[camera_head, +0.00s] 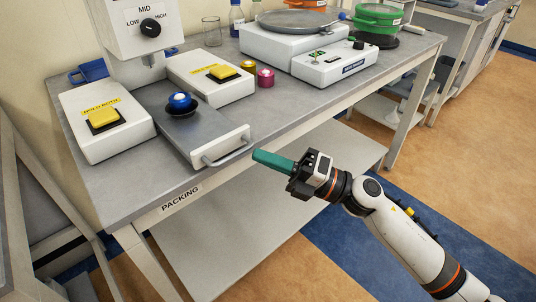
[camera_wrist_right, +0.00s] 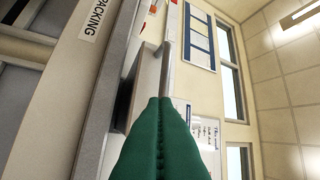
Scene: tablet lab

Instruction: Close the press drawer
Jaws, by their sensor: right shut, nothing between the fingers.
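The press drawer (camera_head: 189,127) is pulled out toward the front table edge, between two white button boxes. It has a grey tray, a white front panel and a bar handle (camera_head: 229,154). A blue-topped round piece (camera_head: 180,102) sits on a dark holder in the tray. The press head (camera_head: 140,30) with a black knob stands behind it. My right gripper (camera_head: 256,155) has green fingers, shut and empty, just right of the handle; I cannot tell whether they touch. In the right wrist view the shut fingers (camera_wrist_right: 160,130) fill the lower middle. My left gripper is not seen.
A white machine with a round plate (camera_head: 297,20) and a green pot (camera_head: 378,20) are further right. The front table strip is clear.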

